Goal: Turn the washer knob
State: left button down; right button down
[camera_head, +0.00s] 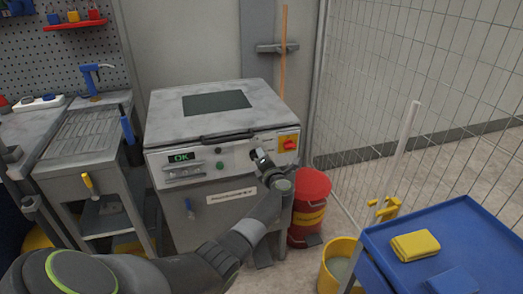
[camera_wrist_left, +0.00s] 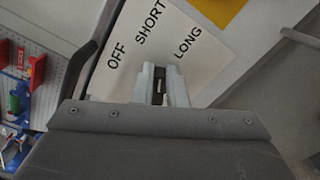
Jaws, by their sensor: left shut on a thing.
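The washer (camera_head: 162,118) is a grey box-shaped machine with a lid and a light front panel. My left gripper (camera_head: 259,154) is at the right part of that panel. In the left wrist view, the two pale fingers of the left gripper (camera_wrist_left: 160,82) are shut on the dark washer knob (camera_wrist_left: 159,86). A white label plate (camera_wrist_left: 140,58) behind it reads OFF, SHORT and LONG. The fingers hide most of the knob, so its setting cannot be told. My right gripper is not in view.
A red and yellow switch (camera_head: 288,142) sits just right of the gripper on the panel, and a green "OK" display (camera_head: 181,157) at its left. A sink bench (camera_head: 84,152) adjoins the left.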

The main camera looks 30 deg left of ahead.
pick_arm(q)
jog(key=shift+w+d+f+m+p, duration=0.15)
jog(key=shift+m+p, duration=0.55)
jog(key=shift+m, duration=0.7)
jog(key=shift+s+a+f+m+p, duration=0.1)
jog(key=shift+f+m+p, duration=0.15)
jog(key=shift+m+p, duration=0.8)
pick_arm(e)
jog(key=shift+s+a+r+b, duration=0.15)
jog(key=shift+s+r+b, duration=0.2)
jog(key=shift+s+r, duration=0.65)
pick_arm(q)
jog(key=shift+m, duration=0.45)
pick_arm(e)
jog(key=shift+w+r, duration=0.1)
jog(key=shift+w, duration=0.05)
pick_arm(q)
jog(key=shift+f, duration=0.1)
jog(key=c, duration=1.5)
grip_release()
jog(key=shift+w, duration=0.1)
jog(key=shift+o, duration=0.2)
